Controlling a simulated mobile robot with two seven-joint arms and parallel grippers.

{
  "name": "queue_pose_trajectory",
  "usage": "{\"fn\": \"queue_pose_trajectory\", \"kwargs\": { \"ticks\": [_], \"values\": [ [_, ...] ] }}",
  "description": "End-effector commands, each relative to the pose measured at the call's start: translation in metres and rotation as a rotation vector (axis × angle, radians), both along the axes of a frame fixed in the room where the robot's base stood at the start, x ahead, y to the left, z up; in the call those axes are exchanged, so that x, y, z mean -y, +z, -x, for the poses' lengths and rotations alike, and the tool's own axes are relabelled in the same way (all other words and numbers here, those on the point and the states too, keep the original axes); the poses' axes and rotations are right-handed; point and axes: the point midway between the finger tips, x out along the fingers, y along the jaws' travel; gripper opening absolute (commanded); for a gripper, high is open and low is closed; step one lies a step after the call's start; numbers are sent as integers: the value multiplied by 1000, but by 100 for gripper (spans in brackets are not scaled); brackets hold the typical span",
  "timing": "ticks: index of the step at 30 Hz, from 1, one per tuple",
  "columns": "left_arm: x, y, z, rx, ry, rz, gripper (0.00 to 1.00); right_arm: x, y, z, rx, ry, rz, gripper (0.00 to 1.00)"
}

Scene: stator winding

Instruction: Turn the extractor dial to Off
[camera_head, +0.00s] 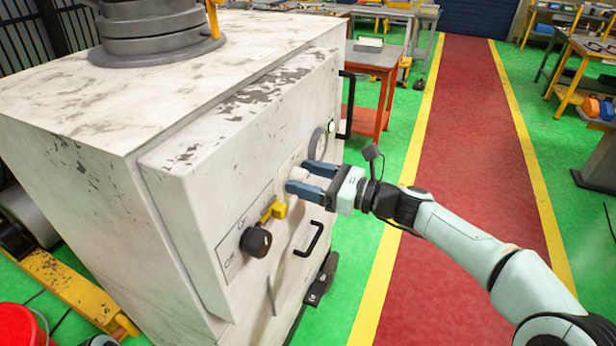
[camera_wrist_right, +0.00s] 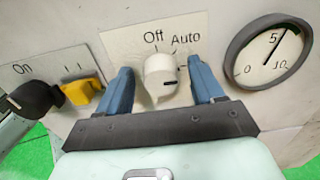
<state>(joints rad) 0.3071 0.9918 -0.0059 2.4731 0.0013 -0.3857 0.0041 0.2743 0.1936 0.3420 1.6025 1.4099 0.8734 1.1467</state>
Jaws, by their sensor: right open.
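The extractor dial (camera_wrist_right: 159,78) is a white round knob on the cabinet's front panel, under the printed words "Off" and "Auto". A short dark mark shows on its right side, on the Auto side. It also shows in the head view as a small pale knob (camera_head: 298,174). My right gripper (camera_wrist_right: 160,68) is open, with one blue finger on each side of the dial. Gaps show between fingers and knob in the wrist view. In the head view my right gripper (camera_head: 296,176) reaches the panel from the right. My left gripper is out of view.
Left of the dial sit a yellow switch (camera_head: 273,210) and a black knob (camera_head: 256,241) marked "On". A round gauge (camera_wrist_right: 270,52) is to the right. Black handles (camera_head: 309,239) stick out from the worn white cabinet (camera_head: 110,160). The red walkway (camera_head: 462,130) is clear.

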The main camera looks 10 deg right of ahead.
Motion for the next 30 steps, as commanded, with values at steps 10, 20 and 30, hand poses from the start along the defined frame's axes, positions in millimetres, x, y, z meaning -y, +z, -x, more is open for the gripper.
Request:
{"fn": "queue_pose_trajectory", "kwargs": {
  "ticks": [10, 20, 30],
  "values": [
    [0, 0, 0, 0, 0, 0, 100, 0, 0, 0, 0, 0, 0, 11],
    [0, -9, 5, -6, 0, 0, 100, 0, -2, 1, 56, 0, 38, 11],
    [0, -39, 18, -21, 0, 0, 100, 0, -4, 2, 272, -1, 183, 11]
  ]
}}
